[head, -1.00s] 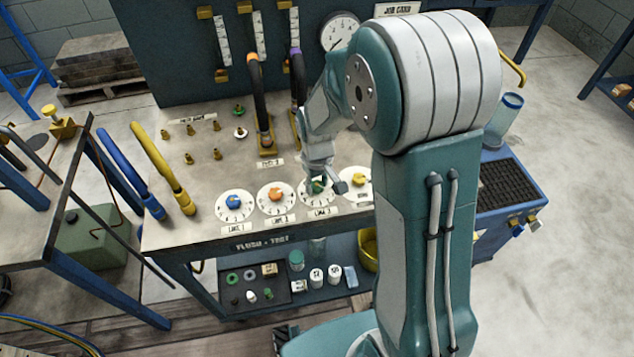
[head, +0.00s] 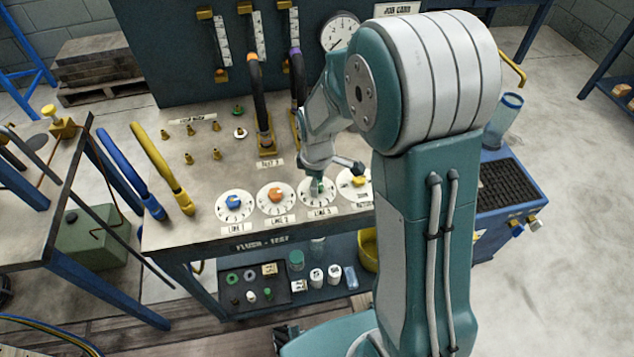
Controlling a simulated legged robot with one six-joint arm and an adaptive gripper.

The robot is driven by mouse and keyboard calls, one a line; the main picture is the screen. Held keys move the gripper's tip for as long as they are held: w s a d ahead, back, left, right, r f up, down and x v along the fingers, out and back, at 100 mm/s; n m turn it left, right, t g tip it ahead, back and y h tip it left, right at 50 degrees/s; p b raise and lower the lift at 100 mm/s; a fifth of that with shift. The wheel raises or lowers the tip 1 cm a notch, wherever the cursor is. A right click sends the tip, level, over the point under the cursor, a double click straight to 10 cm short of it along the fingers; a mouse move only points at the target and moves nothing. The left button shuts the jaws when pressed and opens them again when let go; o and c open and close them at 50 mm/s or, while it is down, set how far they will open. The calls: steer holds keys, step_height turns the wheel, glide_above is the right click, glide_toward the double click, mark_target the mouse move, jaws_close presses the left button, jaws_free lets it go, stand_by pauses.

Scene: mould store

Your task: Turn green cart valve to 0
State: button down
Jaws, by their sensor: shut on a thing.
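The green valve (head: 318,184) sits on a round white dial (head: 308,195) labelled LINE 3, on top of the flush test cart (head: 215,228). My gripper (head: 317,178) comes down on it from above and is shut on the green valve. The fingers hide part of the valve, and the dial numbers are too small to read, so its setting cannot be told.
A blue valve (head: 234,201) and an orange valve (head: 276,194) stand on dials to the left. A yellow valve (head: 359,181) is close on the right. Black hoses (head: 262,110) rise behind. Blue and yellow hose handles (head: 162,168) stand at the left edge.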

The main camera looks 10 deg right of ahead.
steer(key=shift+w+r, duration=0.1)
steer(key=shift+w, duration=0.1)
stand_by(0.3)
steer(key=shift+c, duration=1.3)
jaws_free()
steer(key=shift+a, duration=0.1)
step_height(320, 180, up, 12)
